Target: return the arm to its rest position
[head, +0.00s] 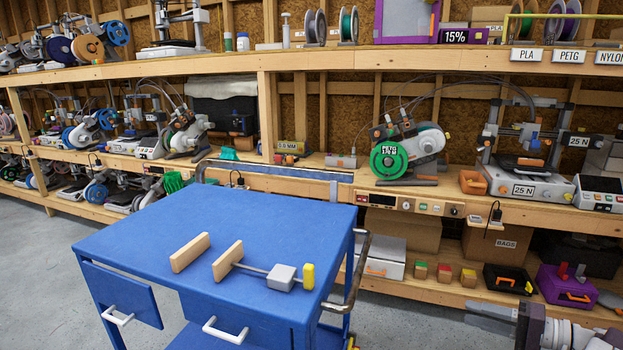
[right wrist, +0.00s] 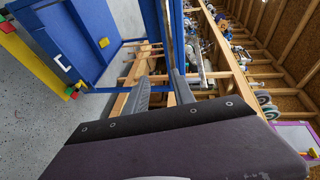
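My right gripper (head: 478,313) is at the bottom right of the head view, over the floor in front of the shelf row, its dark fingers pointing left. In the right wrist view its two grey fingers (right wrist: 158,90) stand apart with a gap between them. Nothing is held between them. The rest of my right arm is cut off by the picture's edge. My left arm and left gripper show in neither view.
A blue cart (head: 185,225) stands left of the gripper, with two wooden blocks and a grey block with a yellow end on top. A wooden bench (head: 460,205) with printers runs behind. A purple box (head: 565,285) is on the lower shelf. Grey floor is clear between.

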